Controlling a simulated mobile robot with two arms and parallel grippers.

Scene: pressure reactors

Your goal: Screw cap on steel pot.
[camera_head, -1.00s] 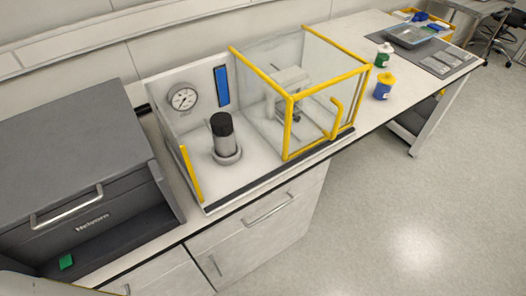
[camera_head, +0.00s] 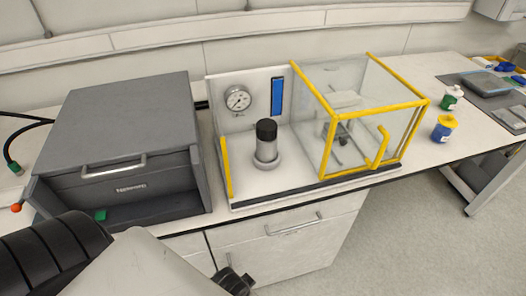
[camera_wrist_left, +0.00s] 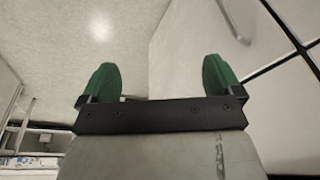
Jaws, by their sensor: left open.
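The steel pot (camera_head: 266,150) stands upright in a round holder on the white base of the reactor station, in the head view. A black cap (camera_head: 266,129) sits on top of it; I cannot tell how tightly it is seated. My left gripper shows in the left wrist view (camera_wrist_left: 160,85), with two green-tipped fingers spread apart and nothing between them. It points at the floor and cabinet fronts, away from the pot. My left arm comes in at the lower left of the head view. My right gripper is not in view.
A pressure gauge (camera_head: 238,99) is on the panel behind the pot. A yellow-framed clear enclosure (camera_head: 383,107) stands right of it. A dark grey box (camera_head: 125,135) with a handle stands left. Blue (camera_head: 443,129) and green (camera_head: 452,98) containers stand further right.

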